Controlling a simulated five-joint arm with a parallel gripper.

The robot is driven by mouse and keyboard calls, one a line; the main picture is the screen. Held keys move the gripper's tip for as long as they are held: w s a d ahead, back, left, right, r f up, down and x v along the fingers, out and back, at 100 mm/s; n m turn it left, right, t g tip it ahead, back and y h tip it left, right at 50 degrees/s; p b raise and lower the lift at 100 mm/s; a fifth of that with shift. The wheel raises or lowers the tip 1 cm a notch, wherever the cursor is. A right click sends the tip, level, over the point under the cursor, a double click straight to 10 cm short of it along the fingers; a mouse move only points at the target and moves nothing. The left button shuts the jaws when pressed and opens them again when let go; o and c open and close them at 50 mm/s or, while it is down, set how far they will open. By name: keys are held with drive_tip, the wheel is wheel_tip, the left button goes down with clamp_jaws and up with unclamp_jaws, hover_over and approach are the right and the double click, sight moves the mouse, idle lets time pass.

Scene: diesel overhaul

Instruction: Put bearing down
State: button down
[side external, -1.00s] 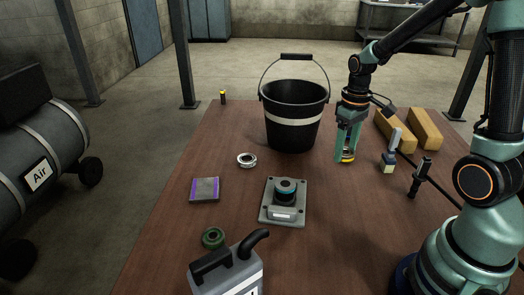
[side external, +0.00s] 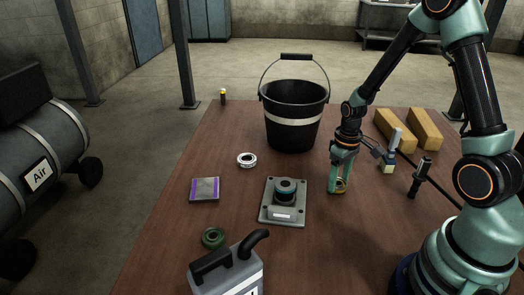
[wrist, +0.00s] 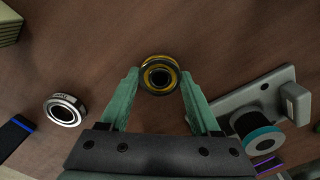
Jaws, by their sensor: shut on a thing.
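My gripper (side external: 339,187) is low over the wooden table, to the right of the grey plate fixture (side external: 267,213). In the wrist view, my gripper (wrist: 160,84) is shut on a yellow-rimmed bearing (wrist: 160,62) with a dark centre, held between the two green fingertips. In the side view the bearing is partly hidden by the fingers, and I cannot tell whether it touches the table. A silver bearing (side external: 247,160) lies flat left of the bucket; it also shows in the wrist view (wrist: 64,110). A green ring (side external: 213,238) lies at the front left.
A black bucket (side external: 292,117) stands behind the fixture. Wooden blocks (side external: 395,130) and a small upright tool (side external: 421,178) are on the right. A purple-edged pad (side external: 204,189) and a grey jug (side external: 228,272) are on the left and front. Table between fixture and gripper is clear.

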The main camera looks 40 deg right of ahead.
sight(338, 183)
drive_tip(key=shift+f, duration=0.1)
drive_tip(key=shift+c, duration=0.5)
unclamp_jaws()
wheel_tip(338, 183, up, 12)
drive_tip(key=s+a+r+t, duration=0.4)
drive_tip(key=a+r+t, duration=0.1)
drive_tip(key=a+r, duration=0.6)
drive_tip(key=shift+r, duration=0.55)
drive_tip(key=shift+o, duration=0.4)
drive_tip(key=shift+s+a+r+t, duration=0.3)
drive_tip(key=shift+s+a, duration=0.05)
drive_tip(key=shift+a, duration=0.15)
